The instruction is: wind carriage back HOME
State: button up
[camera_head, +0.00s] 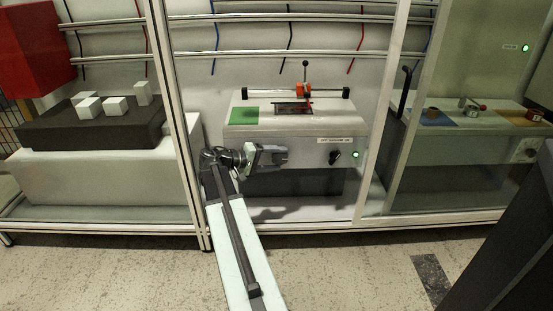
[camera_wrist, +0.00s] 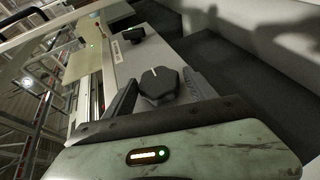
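A green pad (camera_head: 244,116) lies at the left of the unit's top. My gripper (camera_head: 285,157) is in front of the unit's front face, left of the vacuum switch (camera_head: 335,158). In the wrist view a black lobed knob (camera_wrist: 160,84) shows ahead of and between my parted fingers. I cannot tell whether they touch it. In the head view my gripper hides this knob.
A green lamp (camera_head: 355,155) is lit right of the vacuum switch. White cubes (camera_head: 115,105) stand on a dark block at the left, behind a frame post (camera_head: 183,120). Another post (camera_head: 382,110) and a glass-fronted bay bound the right.

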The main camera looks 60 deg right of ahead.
jog(key=shift+o, duration=0.6)
jog(key=shift+w+a+r, duration=0.2)
jog(key=shift+a, duration=0.05)
jog(key=p+v, duration=0.2)
jog(key=v, duration=0.5)
jog(key=shift+a, duration=0.1)
